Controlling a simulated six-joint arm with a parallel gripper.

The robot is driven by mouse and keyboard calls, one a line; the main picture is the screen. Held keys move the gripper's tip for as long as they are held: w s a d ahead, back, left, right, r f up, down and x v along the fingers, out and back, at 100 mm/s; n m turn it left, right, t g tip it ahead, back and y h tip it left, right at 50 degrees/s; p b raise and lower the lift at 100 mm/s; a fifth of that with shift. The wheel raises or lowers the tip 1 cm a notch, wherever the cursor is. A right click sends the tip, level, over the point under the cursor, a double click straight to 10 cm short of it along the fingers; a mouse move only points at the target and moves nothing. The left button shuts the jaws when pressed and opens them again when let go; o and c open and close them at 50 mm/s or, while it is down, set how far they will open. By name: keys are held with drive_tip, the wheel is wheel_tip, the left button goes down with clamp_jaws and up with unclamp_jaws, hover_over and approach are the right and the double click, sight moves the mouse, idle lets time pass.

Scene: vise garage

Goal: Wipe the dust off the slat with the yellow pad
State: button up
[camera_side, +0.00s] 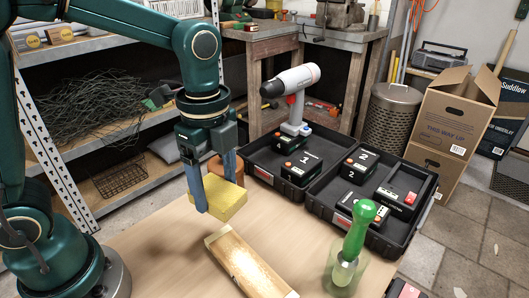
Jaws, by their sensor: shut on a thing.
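My gripper (215,188) is shut on the yellow pad (224,199). It holds the pad above the table, just behind and left of the slat's far end. The pad looks clear of the slat, with a gap between them. The slat (248,268) is a light wooden board lying on the table at the front middle. A pale patch shows on its top; I cannot tell how much of it is dust.
A green-handled tool (359,230) stands in a clear holder right of the slat. Behind is an open black case (318,194) with numbered boxes and a white and grey drill (292,90). A terracotta pot (217,166) stands behind my gripper. The table (160,255) left of the slat is clear.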

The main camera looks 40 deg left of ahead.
drive_tip(key=shift+s+d+f+m, duration=0.15)
drive_tip(key=shift+s+d+m, duration=0.15)
drive_tip(key=shift+d, duration=0.3)
drive_tip(key=shift+s+d+f+m, duration=0.15)
drive_tip(key=shift+d+m, duration=0.15)
drive_tip(key=shift+d, duration=0.3)
drive_tip(key=shift+f, duration=3.25)
drive_tip(key=shift+d+f, duration=0.45)
drive_tip(key=shift+f, duration=0.05)
drive_tip(key=shift+s+d+f, duration=0.1)
drive_tip(key=shift+s+d, duration=0.1)
drive_tip(key=shift+d, duration=1.55)
drive_tip(key=shift+s+d, duration=0.2)
drive_tip(key=shift+d, duration=1.5)
drive_tip(key=shift+s+d+f, duration=0.1)
drive_tip(key=shift+s+d, duration=0.1)
drive_tip(key=shift+d, duration=1.55)
drive_tip(key=shift+w+a, duration=0.2)
drive_tip(key=shift+a, duration=1.65)
drive_tip(key=shift+w+a, duration=0.2)
drive_tip(key=shift+a, duration=1.7)
drive_tip(key=shift+w+a, duration=0.2)
drive_tip(key=shift+a, duration=1.65)
drive_tip(key=shift+r, duration=4.1)
